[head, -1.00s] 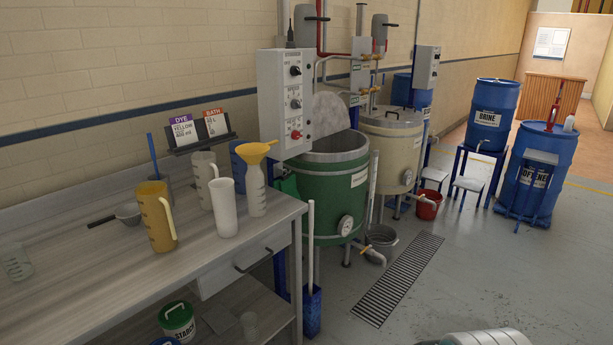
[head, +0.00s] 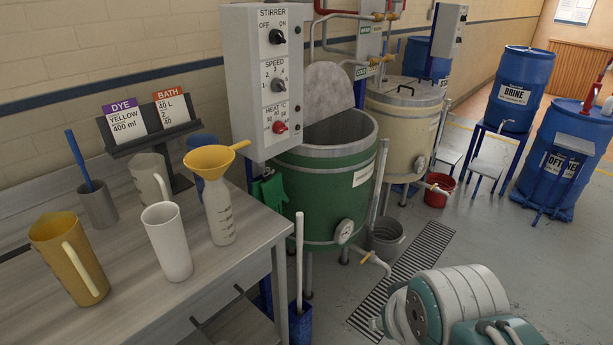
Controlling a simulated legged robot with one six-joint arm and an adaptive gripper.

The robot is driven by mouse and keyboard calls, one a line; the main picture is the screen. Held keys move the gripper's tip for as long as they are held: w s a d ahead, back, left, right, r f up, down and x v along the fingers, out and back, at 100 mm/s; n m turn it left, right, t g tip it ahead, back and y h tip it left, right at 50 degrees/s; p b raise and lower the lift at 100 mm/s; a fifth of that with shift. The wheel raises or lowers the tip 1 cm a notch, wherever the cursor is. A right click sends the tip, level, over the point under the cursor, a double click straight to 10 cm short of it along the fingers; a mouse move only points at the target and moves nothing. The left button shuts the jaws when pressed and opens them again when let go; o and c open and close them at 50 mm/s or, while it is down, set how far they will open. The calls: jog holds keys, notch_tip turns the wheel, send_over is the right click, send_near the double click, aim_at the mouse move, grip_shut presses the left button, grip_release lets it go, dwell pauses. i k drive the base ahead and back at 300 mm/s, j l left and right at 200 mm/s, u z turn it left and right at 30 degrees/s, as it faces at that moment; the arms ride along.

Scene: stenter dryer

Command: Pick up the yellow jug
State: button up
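The yellow jug (head: 62,262) stands upright on the grey workbench (head: 130,325), at the lower left of the head view. It is open-topped, has measuring marks, and its pale handle faces right. Parts of my arm, silver and teal, show at the bottom right, well apart from the jug. My gripper is not visible.
A white jug (head: 167,242) stands right of the yellow jug. Behind are a grey jug (head: 149,180), a grey pot (head: 97,204) holding a blue stick, and a bottle (head: 219,212) with a yellow funnel (head: 212,158). A control box (head: 267,80) juts out beyond the bench.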

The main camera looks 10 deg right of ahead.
aim_at(59, 239)
jog(key=l+u, duration=0.2)
jog(key=l, duration=0.45)
jog(key=l+u, duration=0.2)
jog(key=l, duration=0.45)
jog(key=j+u, duration=0.1)
jog(key=u, duration=1.5)
jog(key=i+j+z, duration=0.1)
jog(key=i+j, duration=0.2)
jog(key=i+j+z, duration=0.25)
jog(key=i+j, duration=0.25)
jog(key=j, duration=0.15)
jog(key=i+j+z, duration=0.1)
jog(key=i+j, duration=0.15)
jog(key=i+j+z, duration=0.1)
jog(key=i+j, duration=0.15)
jog(key=j, duration=0.25)
jog(key=i+j+z, duration=0.15)
jog(key=j, duration=0.25)
